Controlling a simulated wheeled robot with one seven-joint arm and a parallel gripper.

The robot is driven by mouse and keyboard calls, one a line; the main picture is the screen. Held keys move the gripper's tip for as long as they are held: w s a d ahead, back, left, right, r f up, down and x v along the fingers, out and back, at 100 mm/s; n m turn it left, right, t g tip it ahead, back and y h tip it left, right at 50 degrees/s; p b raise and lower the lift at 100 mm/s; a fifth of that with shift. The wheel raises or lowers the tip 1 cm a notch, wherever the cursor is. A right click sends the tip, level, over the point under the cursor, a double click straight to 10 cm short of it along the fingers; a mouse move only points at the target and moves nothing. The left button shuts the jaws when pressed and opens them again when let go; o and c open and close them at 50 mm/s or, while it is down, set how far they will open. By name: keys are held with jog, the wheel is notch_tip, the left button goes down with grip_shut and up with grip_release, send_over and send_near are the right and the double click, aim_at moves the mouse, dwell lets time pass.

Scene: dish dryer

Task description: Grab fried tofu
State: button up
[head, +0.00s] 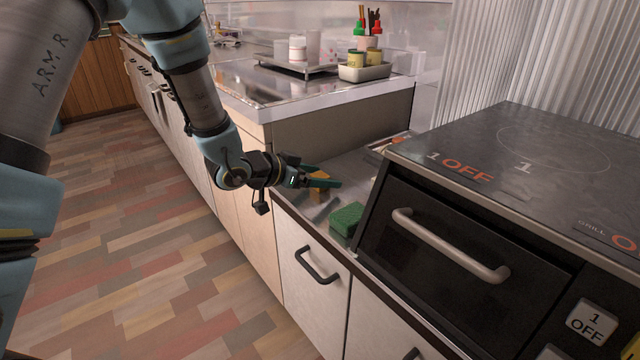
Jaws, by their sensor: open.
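An orange-tan block (318,195), which looks like the fried tofu, is at the low metal counter between the cabinet end and the grill oven. My gripper (328,183) reaches in from the left, right at the block. Its dark green fingers cross in front of the block and hide part of it; tan shows above and below them. The gripper is open. I cannot tell whether the block lies between the fingers or behind them, or whether they touch it.
The taller counter's side panel (340,123) stands behind my gripper. A tray of bottles and jars (364,72) sits above. The floor at left is clear.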

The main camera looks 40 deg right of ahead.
jog(key=shift+d, duration=0.1)
grip_shut()
dwell(0.7)
